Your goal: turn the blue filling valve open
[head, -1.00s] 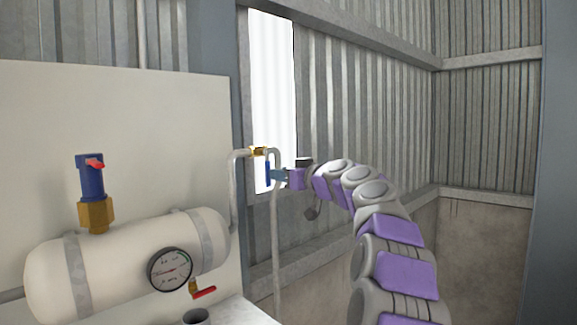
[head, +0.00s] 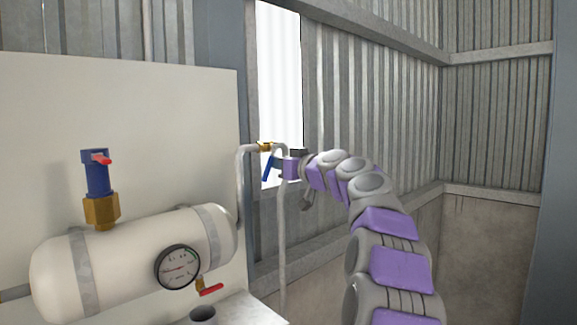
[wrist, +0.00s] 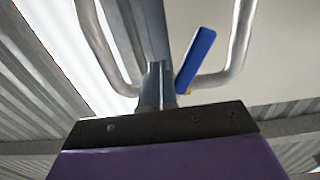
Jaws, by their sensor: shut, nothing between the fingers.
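The blue filling valve's lever (head: 268,167) hangs below a brass fitting (head: 267,146) on the grey pipe, tilted with its lower end to the left. In the wrist view the blue lever (wrist: 195,60) slants just right of my gripper's fingers (wrist: 157,85), with a bit of yellow brass at its base. My gripper (head: 280,164) is shut and empty, close on the right of the lever. The fingers look beside the lever, not around it. I cannot tell whether they touch it.
The white tank (head: 135,262) carries a pressure gauge (head: 177,267), a blue valve with a red handle (head: 97,185) and a small red-handled tap (head: 211,290). A grey cup (head: 203,315) stands below. The bent pipe (head: 242,190) runs close around the lever.

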